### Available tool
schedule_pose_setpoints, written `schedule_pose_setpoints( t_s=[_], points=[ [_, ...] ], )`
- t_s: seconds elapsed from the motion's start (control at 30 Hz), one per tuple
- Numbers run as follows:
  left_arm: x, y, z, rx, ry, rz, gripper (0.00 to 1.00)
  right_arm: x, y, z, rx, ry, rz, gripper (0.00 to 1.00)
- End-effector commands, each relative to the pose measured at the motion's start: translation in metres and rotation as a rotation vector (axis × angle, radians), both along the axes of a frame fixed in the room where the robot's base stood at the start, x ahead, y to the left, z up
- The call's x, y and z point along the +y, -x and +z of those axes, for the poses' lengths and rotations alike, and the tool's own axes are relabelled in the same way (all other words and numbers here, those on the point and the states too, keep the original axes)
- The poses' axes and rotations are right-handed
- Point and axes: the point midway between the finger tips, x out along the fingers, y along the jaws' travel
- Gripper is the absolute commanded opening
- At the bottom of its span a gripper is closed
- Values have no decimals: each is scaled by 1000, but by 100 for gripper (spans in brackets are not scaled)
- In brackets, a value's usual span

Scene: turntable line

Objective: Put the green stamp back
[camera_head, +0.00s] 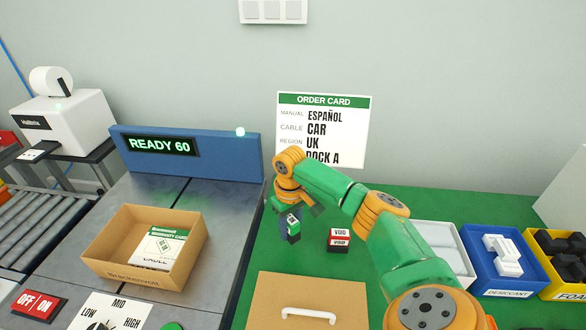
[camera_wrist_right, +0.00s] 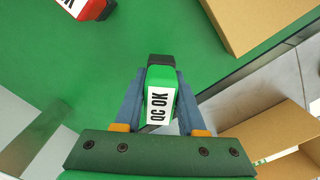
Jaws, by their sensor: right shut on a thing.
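The green stamp (camera_head: 293,225) has a white label and a dark end. It is between the fingers of my right gripper (camera_head: 288,218), which is shut on it. In the right wrist view the stamp (camera_wrist_right: 160,100), labelled QC OK, sits between the blue-grey fingers of the gripper (camera_wrist_right: 160,98). It is over the green mat; I cannot tell whether it touches it. A red stamp (camera_head: 339,241) marked VOID stands to its right on the mat, apart from it. My left gripper is not in view.
An open cardboard box (camera_head: 112,268) with a warranty card (camera_head: 162,247) is on the left. A cardboard lid or box with a white handle (camera_head: 308,314) is in front. Bins, including a blue one (camera_head: 478,262), line the right. An order card (camera_head: 324,128) stands behind.

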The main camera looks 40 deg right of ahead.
Motion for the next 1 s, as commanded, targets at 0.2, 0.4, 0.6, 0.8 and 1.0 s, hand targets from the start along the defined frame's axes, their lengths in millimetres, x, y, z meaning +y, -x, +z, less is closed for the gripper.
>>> schedule_pose_setpoints(
  t_s=[0.2,0.4,0.6,0.8,1.0],
  points=[
    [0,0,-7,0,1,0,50,-10,-1,-33,2,-1,0,4],
    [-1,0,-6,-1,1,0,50,-10,-1,-43,-2,1,1,4],
    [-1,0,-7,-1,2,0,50,-10,-1,-45,-1,1,1,4],
    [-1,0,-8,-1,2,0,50,-10,-1,-46,-1,1,1,69],
    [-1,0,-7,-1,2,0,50,-10,-1,-46,-1,1,1,69]
  ],
)
